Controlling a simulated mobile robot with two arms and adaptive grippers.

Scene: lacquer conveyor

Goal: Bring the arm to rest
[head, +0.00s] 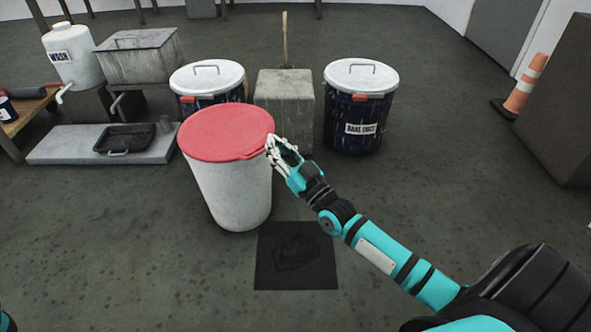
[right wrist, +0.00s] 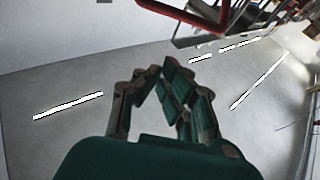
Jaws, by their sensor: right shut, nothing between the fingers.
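My right arm reaches in from the lower right in the head view. Its gripper (head: 276,147) is at the right edge of the red lid (head: 226,131) on a white bin (head: 230,192); I cannot tell whether it touches the lid. In the right wrist view the fingers (right wrist: 153,72) are drawn together with nothing held between them. My left gripper is not in view; only a teal bit of my body shows at the lower left corner.
Two dark drums with white lids (head: 361,74) (head: 206,75) flank a concrete block (head: 285,108) behind the bin. A dark mat (head: 296,277) lies in front. An orange cone (head: 525,85) and a dark cabinet (head: 560,110) stand right. The floor between is free.

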